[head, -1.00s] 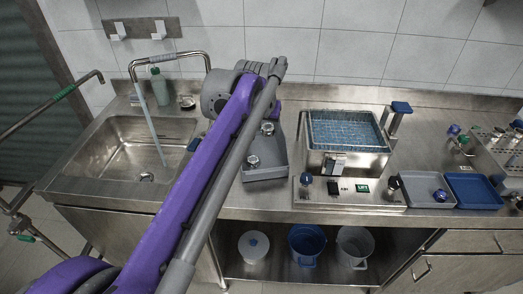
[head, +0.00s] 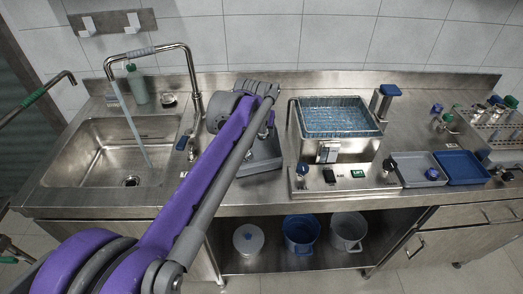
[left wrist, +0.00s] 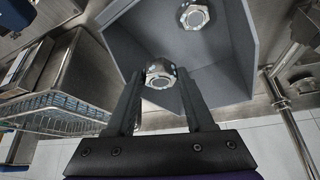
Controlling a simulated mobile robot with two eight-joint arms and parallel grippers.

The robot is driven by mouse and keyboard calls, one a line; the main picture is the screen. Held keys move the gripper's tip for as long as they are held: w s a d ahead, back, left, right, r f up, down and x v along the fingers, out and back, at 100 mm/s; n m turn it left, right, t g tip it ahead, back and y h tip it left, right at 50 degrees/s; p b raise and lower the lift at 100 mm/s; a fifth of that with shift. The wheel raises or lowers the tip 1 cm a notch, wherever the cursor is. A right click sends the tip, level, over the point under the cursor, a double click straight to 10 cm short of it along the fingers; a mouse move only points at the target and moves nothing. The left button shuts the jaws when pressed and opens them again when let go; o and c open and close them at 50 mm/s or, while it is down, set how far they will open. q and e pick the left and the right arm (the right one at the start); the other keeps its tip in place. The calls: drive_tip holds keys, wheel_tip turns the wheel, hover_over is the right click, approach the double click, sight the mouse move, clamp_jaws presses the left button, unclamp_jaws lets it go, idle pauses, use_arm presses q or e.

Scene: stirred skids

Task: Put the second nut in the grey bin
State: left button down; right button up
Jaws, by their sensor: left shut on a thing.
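The grey bin (head: 262,163) stands on the steel counter between the sink and the water bath, partly covered by my left arm. It fills much of the left wrist view (left wrist: 222,70). One metal hex nut (left wrist: 194,16) lies inside the bin. My left gripper (left wrist: 160,76) is shut on the second nut (left wrist: 161,73), which sits between its fingertips over the bin's inside. I cannot tell how high the held nut is above the bin floor. In the head view my arm hides the fingers and both nuts. My right gripper is not in view.
The water bath (head: 333,152) with its wire rack stands just right of the bin. The sink (head: 90,178) and its tap (head: 191,75) are to the left. A grey tray (head: 408,177) and a blue tray (head: 462,168) lie farther right. Buckets stand on the shelf below.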

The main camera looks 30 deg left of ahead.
sight(263, 153)
use_arm(q)
wheel_tip(263, 153, down, 8)
drive_tip(key=shift+r+b, duration=0.25)
drive_tip(key=shift+b, duration=0.15)
drive_tip(key=shift+f, duration=0.1)
drive_tip(key=c, duration=0.6)
unclamp_jaws()
drive_tip(key=shift+o, duration=0.2)
drive_tip(key=shift+r, duration=0.25)
drive_tip(key=p+v, duration=0.1)
drive_tip(key=v, duration=1.1)
drive_tip(key=s+d+f+m+h, duration=0.1)
drive_tip(key=s+d+f, duration=0.4)
drive_tip(key=s+f, duration=0.4)
drive_tip(key=s+d+f+m, duration=0.2)
drive_tip(key=s+d+f, duration=0.4)
drive_tip(key=s, duration=0.8)
wheel_tip(263, 153, down, 3)
drive_tip(key=shift+s+d+r+g+h, duration=0.1)
drive_tip(key=shift+s+d+g+h, duration=0.1)
drive_tip(key=shift+s+g+h, duration=0.2)
